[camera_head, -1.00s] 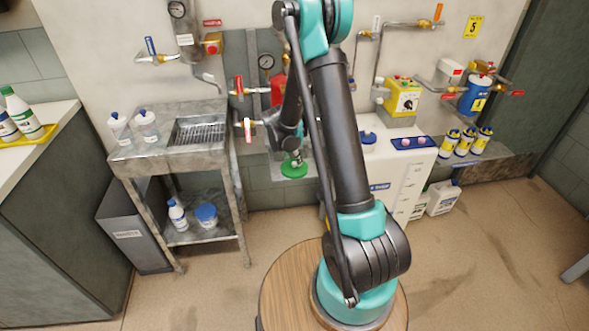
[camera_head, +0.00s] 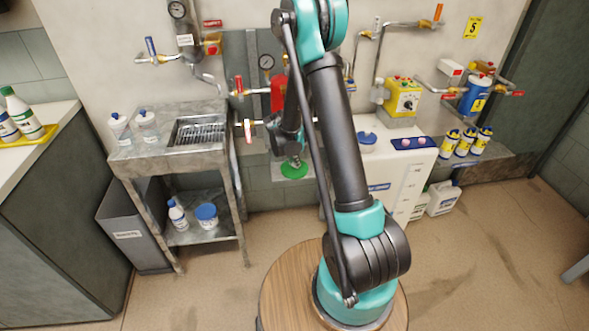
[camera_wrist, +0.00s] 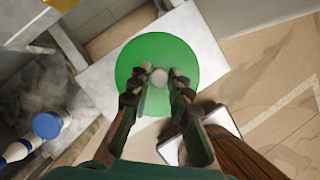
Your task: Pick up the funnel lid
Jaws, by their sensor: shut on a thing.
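The funnel lid (camera_wrist: 184,54) is a round green disc with a small pale knob (camera_wrist: 159,77) at its centre. In the wrist view my gripper (camera_wrist: 160,80) has its two fingers on either side of the knob, shut on it. In the head view the green lid (camera_head: 294,170) shows just below my gripper (camera_head: 295,158), in front of the wall and right of the sink stand. It looks slightly tilted there. What lies directly beneath the lid is hidden.
A white panel or ledge (camera_wrist: 100,80) lies behind the lid. A white tank (camera_head: 405,165) stands right. The floor (camera_head: 480,240) is open at right.

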